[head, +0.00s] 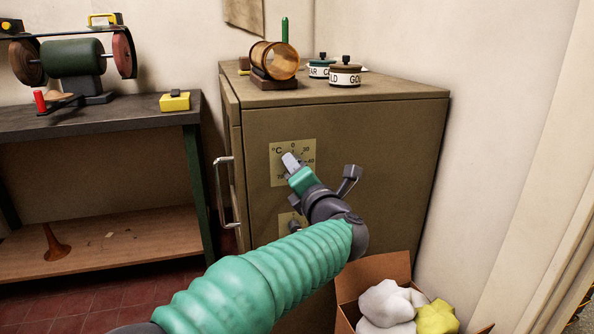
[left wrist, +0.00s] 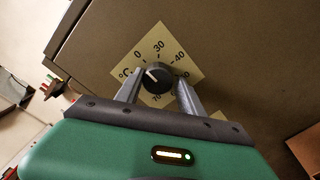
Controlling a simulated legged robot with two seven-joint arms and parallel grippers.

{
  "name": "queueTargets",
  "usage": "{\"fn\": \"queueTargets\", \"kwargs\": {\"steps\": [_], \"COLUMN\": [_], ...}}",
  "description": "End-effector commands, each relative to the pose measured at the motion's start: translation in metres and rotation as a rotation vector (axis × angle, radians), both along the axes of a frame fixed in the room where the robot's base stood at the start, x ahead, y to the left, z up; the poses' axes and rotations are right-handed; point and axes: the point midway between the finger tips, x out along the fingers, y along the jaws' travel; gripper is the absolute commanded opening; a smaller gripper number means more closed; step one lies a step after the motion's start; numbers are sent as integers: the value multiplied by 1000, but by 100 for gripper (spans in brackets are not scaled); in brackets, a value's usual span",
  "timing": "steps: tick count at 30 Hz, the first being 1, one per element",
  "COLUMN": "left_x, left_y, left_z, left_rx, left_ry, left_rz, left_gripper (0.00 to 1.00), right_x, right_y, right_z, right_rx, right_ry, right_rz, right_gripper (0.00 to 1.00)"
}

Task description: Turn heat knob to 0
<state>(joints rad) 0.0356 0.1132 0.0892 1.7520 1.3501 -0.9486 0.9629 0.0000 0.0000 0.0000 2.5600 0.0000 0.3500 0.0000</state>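The heat knob (left wrist: 157,77) is round and dark with a white pointer line. It sits on a pale yellow dial plate (head: 309,149) marked °C, 0, 30, 40 and 70, on the front of a brown metal cabinet (head: 385,135). In the left wrist view the pointer is toward the upper left, near the 0 and °C marks. My left gripper (left wrist: 157,88) has its two grey fingers on either side of the knob, apparently with small gaps. My right gripper is not in view.
A second plate with a dark knob (head: 294,226) is lower on the cabinet, partly behind my arm. A metal handle (head: 225,190) sticks out at left. A cardboard box (head: 372,272) with cloths is lower right.

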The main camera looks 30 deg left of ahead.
Motion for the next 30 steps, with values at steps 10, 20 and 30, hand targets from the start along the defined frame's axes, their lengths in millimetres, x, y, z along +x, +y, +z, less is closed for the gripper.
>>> {"fn": "queueTargets", "kwargs": {"steps": [10, 20, 30], "left_x": [-1, -30, -92], "left_y": [0, -36, -108], "left_z": [2, 8, 5], "left_rx": [3, 4, 4], "left_ry": [-3, -3, -1], "left_rz": [1, -4, -4], "left_gripper": [59, 59, 59], "right_x": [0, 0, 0], "right_y": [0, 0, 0], "right_z": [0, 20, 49], "right_rx": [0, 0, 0], "right_ry": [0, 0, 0], "right_rz": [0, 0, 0], "right_gripper": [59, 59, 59]}}
